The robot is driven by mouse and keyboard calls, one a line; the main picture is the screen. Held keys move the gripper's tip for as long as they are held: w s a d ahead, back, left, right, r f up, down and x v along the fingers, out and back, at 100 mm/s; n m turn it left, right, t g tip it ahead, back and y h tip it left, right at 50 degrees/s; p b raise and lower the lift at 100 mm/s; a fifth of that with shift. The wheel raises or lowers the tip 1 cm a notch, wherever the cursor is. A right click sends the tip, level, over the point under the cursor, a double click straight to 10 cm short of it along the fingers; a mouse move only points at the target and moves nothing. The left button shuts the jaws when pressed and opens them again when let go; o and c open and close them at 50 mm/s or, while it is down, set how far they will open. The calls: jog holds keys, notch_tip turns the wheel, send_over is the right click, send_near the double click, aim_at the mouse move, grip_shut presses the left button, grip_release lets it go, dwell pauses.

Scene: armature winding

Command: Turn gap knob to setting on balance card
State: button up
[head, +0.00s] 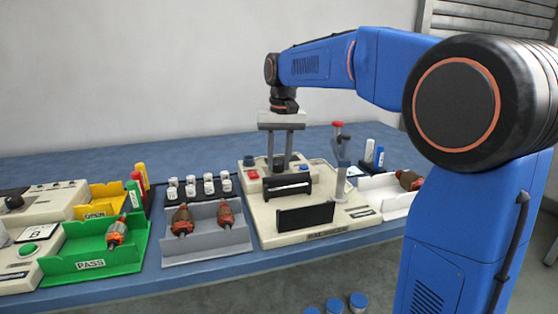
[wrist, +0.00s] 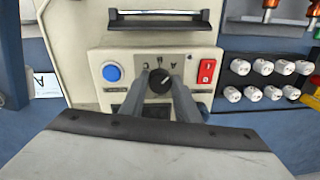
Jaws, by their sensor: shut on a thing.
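The gap knob (wrist: 160,82) is a black round knob on the cream balancer's panel (wrist: 204,126), with letters in an arc beside it. A light pointer mark on it seems to slant toward the right-hand letter, A; I cannot tell the exact setting. My gripper (head: 279,168) points down over the rear of the balancer (head: 266,226), and its two grey fingers are shut on the knob. A white card (wrist: 45,83) with a letter that looks like A lies left of the balancer in the wrist view.
A red switch (wrist: 206,71) and a blue button (wrist: 112,73) flank the knob closely. A post with a red top (head: 338,125) stands right of my gripper. White spools (head: 190,187), a grey tray (head: 206,248) and a green PASS tray (head: 92,264) are to the left.

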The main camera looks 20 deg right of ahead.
aim_at(282, 164)
jog(key=shift+m, duration=0.4)
jog(key=o, duration=1)
jog(key=shift+o, duration=0.2)
notch_tip(282, 164, up, 17)
jog(key=shift+d+r, duration=0.2)
jog(key=shift+d, duration=0.25)
jog(key=shift+s+a, duration=0.1)
jog(key=shift+s, duration=0.1)
